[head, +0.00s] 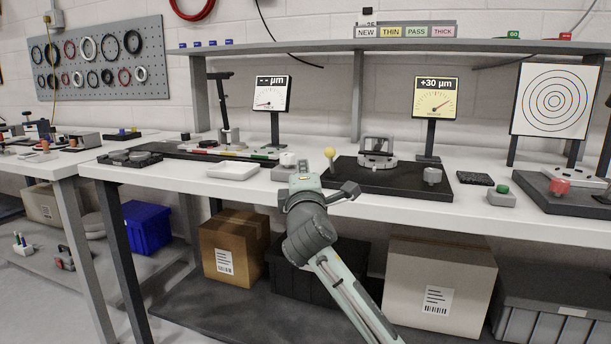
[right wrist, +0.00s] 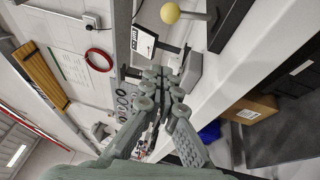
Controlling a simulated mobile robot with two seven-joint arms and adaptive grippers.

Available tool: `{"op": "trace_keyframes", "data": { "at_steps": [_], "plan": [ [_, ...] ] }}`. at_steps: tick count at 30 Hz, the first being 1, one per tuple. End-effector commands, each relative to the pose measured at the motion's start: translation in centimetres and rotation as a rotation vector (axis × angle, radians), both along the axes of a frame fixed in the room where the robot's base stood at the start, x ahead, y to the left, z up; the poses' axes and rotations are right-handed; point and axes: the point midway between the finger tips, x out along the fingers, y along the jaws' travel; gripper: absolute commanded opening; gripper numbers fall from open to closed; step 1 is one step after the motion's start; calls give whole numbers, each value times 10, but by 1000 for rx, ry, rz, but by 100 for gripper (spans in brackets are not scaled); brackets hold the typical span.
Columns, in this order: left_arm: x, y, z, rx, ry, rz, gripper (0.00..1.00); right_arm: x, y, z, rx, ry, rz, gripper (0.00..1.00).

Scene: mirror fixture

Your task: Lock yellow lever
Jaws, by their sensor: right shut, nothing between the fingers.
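The yellow lever's ball knob (head: 330,152) stands up at the left edge of the black base plate (head: 395,180) of the mirror fixture. A grey mount (head: 377,160) sits at the back of that plate. My right gripper (head: 303,168) is at the bench's front edge, left of the knob and apart from it. In the right wrist view its fingers (right wrist: 166,74) are together and empty. The yellow knob also shows there at the top (right wrist: 170,12), on a grey stem, clear of the fingers. My left gripper is not in view.
A small grey box with a pale knob (head: 286,161) is close behind my right gripper. A white tray (head: 233,171) lies to its left. A gauge display reading +30 µm (head: 436,97) stands behind the fixture. A grey knob (head: 432,175) is at the plate's right.

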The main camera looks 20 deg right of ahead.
Motion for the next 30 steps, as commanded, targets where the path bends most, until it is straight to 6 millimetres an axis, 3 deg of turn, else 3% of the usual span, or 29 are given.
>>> {"op": "trace_keyframes", "data": {
  "at_steps": [6,9,15,30],
  "plan": [
    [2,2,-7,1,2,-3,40,43,-13,7,0,1,-2,0],
    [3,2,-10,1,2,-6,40,40,-30,8,-1,0,-2,0],
    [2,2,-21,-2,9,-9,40,40,-46,9,1,0,0,0],
    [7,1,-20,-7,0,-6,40,42,-49,10,1,0,0,0]
  ]
}}
